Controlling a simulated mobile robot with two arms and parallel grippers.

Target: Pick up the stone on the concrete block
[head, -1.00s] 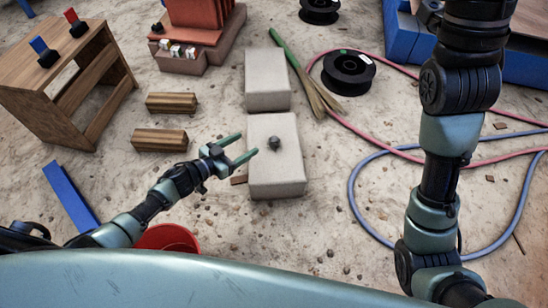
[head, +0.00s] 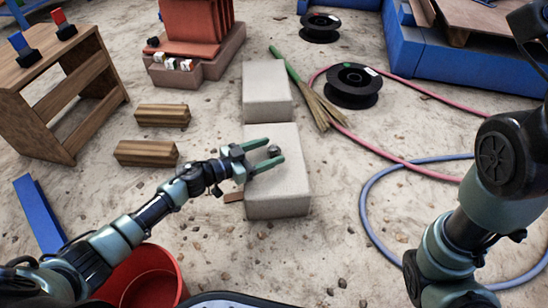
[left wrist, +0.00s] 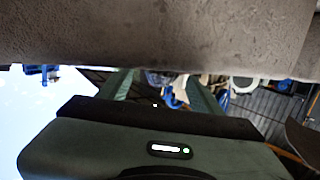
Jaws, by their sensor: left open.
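The small dark grey stone (head: 274,151) lies on top of the nearer pale concrete block (head: 280,195) in the head view. My left gripper (head: 276,149) is over that block with its two green fingers apart. In the head view the stone shows between the fingertips, with no clear contact; the height of the fingers above the block top is hard to tell. In the left wrist view the gripper's fingers (left wrist: 163,90) are spread, a rough grey surface fills the top, and I cannot make out the stone. My right arm shows at the right, its gripper out of frame.
A second concrete block (head: 267,92) stands just behind. A broom (head: 312,98) and a black spool (head: 351,85) lie to its right, with red and blue hoses (head: 372,185). Wooden beams (head: 146,153) and a red bucket (head: 150,278) are on the left.

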